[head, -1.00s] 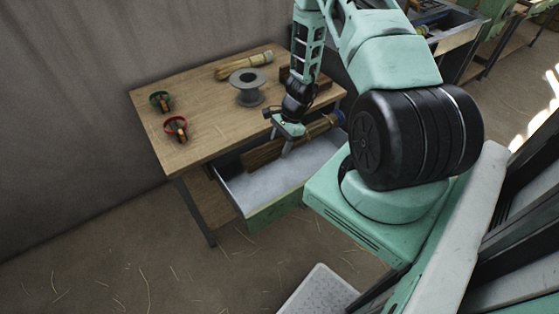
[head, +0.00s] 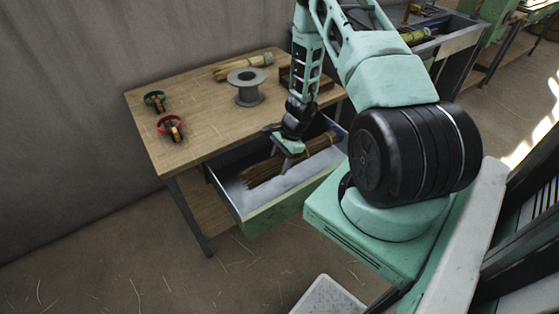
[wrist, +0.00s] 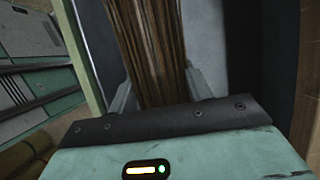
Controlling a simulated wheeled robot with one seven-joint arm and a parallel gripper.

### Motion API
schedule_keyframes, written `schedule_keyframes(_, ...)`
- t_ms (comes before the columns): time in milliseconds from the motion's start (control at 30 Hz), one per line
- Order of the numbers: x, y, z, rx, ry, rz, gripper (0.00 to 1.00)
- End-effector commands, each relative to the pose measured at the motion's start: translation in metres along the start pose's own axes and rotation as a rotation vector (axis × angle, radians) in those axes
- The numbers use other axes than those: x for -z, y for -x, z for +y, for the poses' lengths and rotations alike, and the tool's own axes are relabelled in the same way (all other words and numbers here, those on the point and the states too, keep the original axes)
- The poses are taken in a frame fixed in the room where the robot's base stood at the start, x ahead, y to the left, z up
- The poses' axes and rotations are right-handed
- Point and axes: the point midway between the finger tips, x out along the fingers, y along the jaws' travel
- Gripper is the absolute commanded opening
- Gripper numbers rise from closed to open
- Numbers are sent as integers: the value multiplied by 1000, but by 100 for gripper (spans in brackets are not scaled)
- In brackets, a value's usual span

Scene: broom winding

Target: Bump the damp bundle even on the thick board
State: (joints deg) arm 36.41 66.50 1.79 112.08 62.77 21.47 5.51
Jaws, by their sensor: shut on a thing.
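A long brown bundle of bristles (head: 262,169) lies lengthwise in or just above the open drawer (head: 262,212), with a blue part at its right end. My gripper (head: 285,166) reaches down over the drawer and is shut on the bundle. In the wrist view the brown strands (wrist: 152,50) run between my two fingers. Whether the bundle touches the drawer floor I cannot tell. A dark brown block (head: 292,77) on the table, partly behind my arm, may be the thick board. I cannot tell whether the bundle is damp.
The wooden table (head: 200,110) holds a grey spool (head: 247,87), a pale bundle (head: 243,67), and a green-handled (head: 155,101) and a red-handled item (head: 171,128). The table's front middle is clear. More benches stand at the back right.

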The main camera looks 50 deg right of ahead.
Motion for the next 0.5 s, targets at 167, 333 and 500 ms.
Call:
schedule_keyframes(167, 8, -20, 0, 0, 1, 0, 33)
schedule_keyframes(333, 14, -35, 0, 0, -1, 0, 33)
schedule_keyframes(500, 20, -50, 0, 0, 1, 0, 33)
